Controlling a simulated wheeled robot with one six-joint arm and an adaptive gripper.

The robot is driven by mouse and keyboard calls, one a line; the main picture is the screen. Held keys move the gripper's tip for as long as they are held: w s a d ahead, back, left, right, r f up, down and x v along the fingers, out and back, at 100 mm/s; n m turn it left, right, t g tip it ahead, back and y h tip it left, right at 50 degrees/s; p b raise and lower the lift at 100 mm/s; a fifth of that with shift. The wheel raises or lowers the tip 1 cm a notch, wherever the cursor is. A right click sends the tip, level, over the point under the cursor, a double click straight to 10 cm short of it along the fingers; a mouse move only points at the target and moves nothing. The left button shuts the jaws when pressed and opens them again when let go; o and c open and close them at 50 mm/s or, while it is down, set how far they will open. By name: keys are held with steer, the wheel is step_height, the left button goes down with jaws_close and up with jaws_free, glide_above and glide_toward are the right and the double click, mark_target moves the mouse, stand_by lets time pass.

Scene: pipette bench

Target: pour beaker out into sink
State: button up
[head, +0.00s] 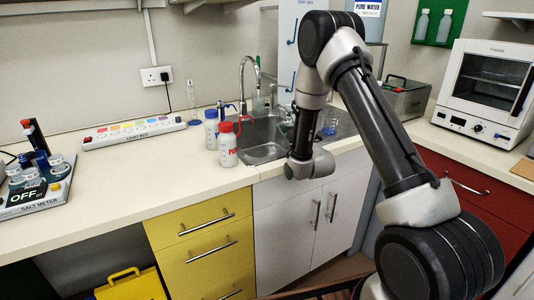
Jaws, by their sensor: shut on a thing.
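The sink (262,152) is a steel basin set into the worktop, with a tall curved tap (242,75) behind its left side. My arm's wrist hangs over the front edge of the sink and covers its right part. My gripper is hidden behind the wrist, so its fingers and anything in them do not show. A small clear vessel with blue in it, which looks like a beaker (330,127), shows between my arm links on the right side of the sink unit. I cannot tell whether it is held or standing.
A red-capped wash bottle (227,146) and a blue-capped one (211,128) stand close left of the sink. The front left worktop is clear. A white oven (490,85) stands right.

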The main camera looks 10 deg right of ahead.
steer(key=shift+a+f+n, duration=0.1)
steer(key=shift+a+n, duration=0.1)
steer(key=shift+n, duration=0.1)
steer(key=shift+a+n, duration=0.2)
steer(key=shift+n, duration=0.1)
steer(key=shift+s+f+n+y, duration=0.1)
steer(key=shift+f+n+y, duration=0.05)
steer(key=shift+n+y, duration=0.15)
steer(key=shift+a+f+n+y, duration=0.25)
steer(key=shift+n+y, duration=0.15)
steer(key=shift+n, duration=0.4)
steer(key=shift+d+r+n+y, duration=0.25)
steer(key=shift+r+n+y, duration=0.15)
steer(key=shift+n, duration=0.5)
steer(key=shift+a+r+n+g+y, duration=0.2)
steer(key=shift+n+y, duration=0.05)
steer(key=shift+n, duration=0.5)
steer(key=shift+a+r+n+g+y, duration=0.15)
steer(key=shift+r+n+g+y, duration=0.1)
steer(key=shift+n, duration=0.5)
steer(key=shift+a+f+n, duration=0.25)
steer(key=shift+f+n, duration=0.15)
steer(key=shift+n, duration=0.3)
stand_by(3.2)
